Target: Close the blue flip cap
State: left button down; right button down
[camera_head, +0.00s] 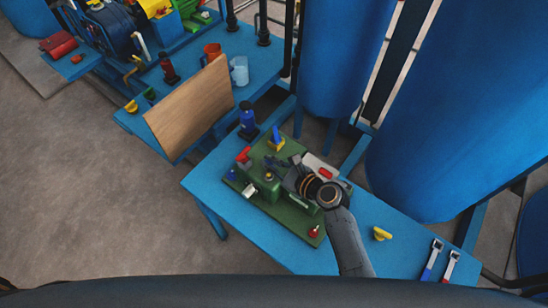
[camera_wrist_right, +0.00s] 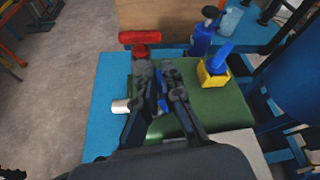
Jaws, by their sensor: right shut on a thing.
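A blue flip cap (camera_head: 277,134) stands tilted up and open on a small yellow base (camera_head: 276,145) at the back of the green board (camera_head: 300,222). In the right wrist view the cap (camera_wrist_right: 222,55) and its yellow base (camera_wrist_right: 212,76) are to the right of my fingers. My right gripper (camera_head: 272,164) is over the board, in front of the cap and apart from it. In the wrist view this gripper (camera_wrist_right: 155,68) is shut on a small blue part (camera_wrist_right: 163,90), mostly hidden between its fingers. My left gripper is not in view.
A red handle (camera_head: 243,156) and a pale knob (camera_head: 248,191) stand at the board's left side. A blue bottle (camera_head: 247,119) stands behind it. A yellow valve handle (camera_head: 381,234) lies on the blue table (camera_head: 290,258) to the right. Large blue tanks (camera_head: 455,110) stand behind.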

jog(key=shift+s+a+f+n+t+b, duration=0.25)
jog(key=shift+s+f+n+t+b, duration=0.15)
jog(key=shift+n+b, duration=0.25)
jog(key=shift+s+a+f+n+t+b, duration=0.35)
jog(key=shift+f+n+t+b, duration=0.45)
jog(key=shift+n+b, duration=1.25)
jog(key=shift+s+a+f+n+t+b, duration=0.45)
jog(key=shift+n+t+b, duration=0.6)
jog(key=shift+b, duration=1.75)
jog(key=shift+s+a+f+n+t+b, duration=0.15)
jog(key=shift+s+f+n+t+b, duration=0.45)
jog(key=shift+n+b, duration=1.55)
jog(key=shift+w+f+m+b, duration=0.15)
jog(key=shift+f+m+b, duration=0.1)
jog(key=shift+m+b, duration=0.05)
jog(key=c, duration=1.5)
grip_release()
